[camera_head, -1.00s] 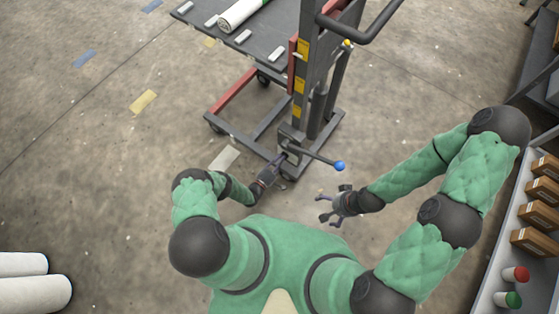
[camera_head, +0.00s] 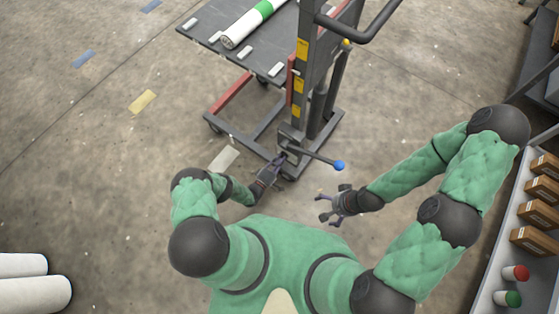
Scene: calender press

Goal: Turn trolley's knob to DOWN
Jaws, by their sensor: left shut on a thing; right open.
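The trolley is a dark grey lift with a mast (camera_head: 310,85), a raised platform (camera_head: 207,42) and low base legs (camera_head: 231,93). A lever with a blue ball end (camera_head: 339,165) sticks out near the mast's foot. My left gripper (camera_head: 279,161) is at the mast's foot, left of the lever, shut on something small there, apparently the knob. The fingers hide the knob, so its setting cannot be read. My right gripper (camera_head: 326,206) is open and empty, apart from the trolley, below the blue ball.
A white roll with a green band (camera_head: 252,20) lies on the platform. A push handle (camera_head: 370,25) juts right from the mast. A shelf with brown boxes (camera_head: 534,240) and capped rolls stands at right. White rolls (camera_head: 30,290) lie at lower left.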

